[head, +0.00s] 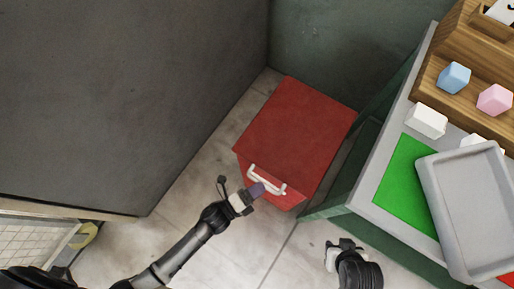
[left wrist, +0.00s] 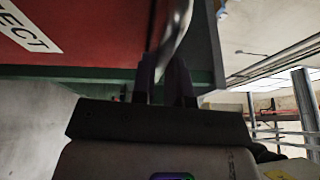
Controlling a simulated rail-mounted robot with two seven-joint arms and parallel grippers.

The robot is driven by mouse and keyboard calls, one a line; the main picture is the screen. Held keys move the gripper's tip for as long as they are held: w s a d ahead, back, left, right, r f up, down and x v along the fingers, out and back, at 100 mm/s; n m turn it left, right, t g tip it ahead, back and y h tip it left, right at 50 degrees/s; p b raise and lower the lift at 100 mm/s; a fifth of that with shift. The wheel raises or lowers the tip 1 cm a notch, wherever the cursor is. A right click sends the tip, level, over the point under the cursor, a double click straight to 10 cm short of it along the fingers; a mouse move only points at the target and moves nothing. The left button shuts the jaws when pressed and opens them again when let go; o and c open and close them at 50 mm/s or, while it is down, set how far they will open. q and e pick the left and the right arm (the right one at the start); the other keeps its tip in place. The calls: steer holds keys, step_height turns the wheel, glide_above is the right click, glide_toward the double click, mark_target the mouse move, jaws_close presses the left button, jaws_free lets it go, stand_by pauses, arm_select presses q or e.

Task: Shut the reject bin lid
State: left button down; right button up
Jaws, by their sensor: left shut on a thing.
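The red reject bin (head: 270,192) stands on the floor in the corner. Its red lid (head: 295,125) lies over the top and looks down or nearly down; any small gap is too hard to tell. A white bar handle (head: 281,187) is at the front edge. My left gripper (head: 258,189) is shut on this handle. In the left wrist view the fingers (left wrist: 166,85) are around the pale, blurred handle (left wrist: 178,35), close to a red surface with a white label ending in "ECT". My right gripper (head: 344,244) is low, right of the bin, apart from it; its jaw opening is unclear.
A green-sided bench (head: 374,212) stands close on the bin's right, with a grey tray (head: 431,187), a green mat (head: 401,172) and foam blocks (head: 454,77) on it. A dark grey cabinet (head: 130,90) stands at the left. The floor in front of the bin is clear.

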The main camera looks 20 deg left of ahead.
arm_select(q)
steer(key=shift+s+a+f+y, duration=0.1)
steer(key=shift+a+f+y, duration=0.2)
steer(key=shift+f, duration=0.4)
steer(key=c, duration=1.2)
jaws_free()
steer(key=shift+d, duration=0.2)
steer(key=shift+o, duration=0.4)
steer(key=shift+r, duration=0.15)
steer(key=shift+r, duration=0.1)
steer(key=p+v, duration=0.2)
steer(key=v, duration=1.1)
steer(key=shift+a, duration=0.35)
steer(key=shift+s, duration=0.1)
